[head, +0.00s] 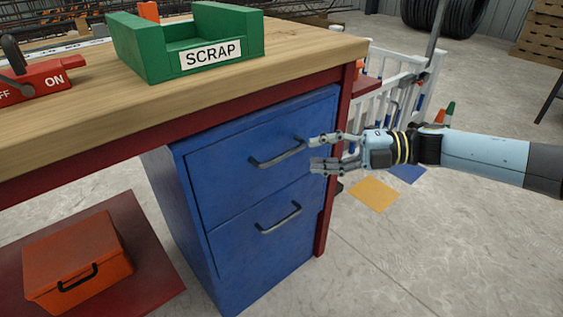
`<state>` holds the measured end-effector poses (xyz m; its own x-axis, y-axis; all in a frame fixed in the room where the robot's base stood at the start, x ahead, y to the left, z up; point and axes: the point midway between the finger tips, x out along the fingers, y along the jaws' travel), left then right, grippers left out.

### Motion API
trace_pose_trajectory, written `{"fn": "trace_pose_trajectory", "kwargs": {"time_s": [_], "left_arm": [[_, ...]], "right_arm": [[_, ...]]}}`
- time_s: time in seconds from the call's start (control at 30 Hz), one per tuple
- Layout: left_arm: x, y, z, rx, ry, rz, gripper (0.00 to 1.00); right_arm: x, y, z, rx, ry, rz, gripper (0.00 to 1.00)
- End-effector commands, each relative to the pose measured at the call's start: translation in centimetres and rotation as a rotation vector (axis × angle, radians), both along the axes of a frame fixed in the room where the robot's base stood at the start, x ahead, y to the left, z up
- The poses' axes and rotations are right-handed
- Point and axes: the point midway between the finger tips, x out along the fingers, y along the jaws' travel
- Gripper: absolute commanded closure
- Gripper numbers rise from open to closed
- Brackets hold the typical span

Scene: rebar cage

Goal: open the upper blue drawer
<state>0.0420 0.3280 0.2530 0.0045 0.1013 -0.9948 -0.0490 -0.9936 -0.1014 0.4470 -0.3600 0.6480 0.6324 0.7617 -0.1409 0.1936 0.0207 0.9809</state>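A blue cabinet with two drawers stands under the workbench. The upper blue drawer (230,165) looks closed, with its front flush with the cabinet. Its dark bar handle (277,155) is near the middle of the front. The lower blue drawer (245,250) also looks closed and has a similar handle (280,218). My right gripper (312,156) comes in from the right, its fingers pointing left at the height of the upper handle. Its fingers are apart with a gap between them, and nothing shows in it. The fingertips are close to the handle's right end; I cannot tell if they touch. My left gripper is out of view.
The wooden workbench top (80,110) overhangs the drawers, with a dark red leg (329,190) at the right. A green SCRAP bin (140,55) and a red switch box (35,85) sit on top.

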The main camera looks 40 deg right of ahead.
Motion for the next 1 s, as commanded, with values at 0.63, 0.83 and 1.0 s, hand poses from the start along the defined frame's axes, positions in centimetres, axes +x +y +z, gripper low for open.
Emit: {"fn": "trace_pose_trajectory", "kwargs": {"time_s": [0.63,0.83,1.0], "left_arm": [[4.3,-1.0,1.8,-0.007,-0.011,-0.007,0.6],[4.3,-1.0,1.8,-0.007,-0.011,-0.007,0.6],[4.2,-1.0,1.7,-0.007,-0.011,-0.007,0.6]], "right_arm": [[5.2,6.1,-1.2,0.003,0.002,-0.005,0.66],[5.1,6.1,-1.2,0.004,0.002,-0.005,0.71],[5.1,6.1,-1.2,0.004,0.002,-0.005,0.93]]}}
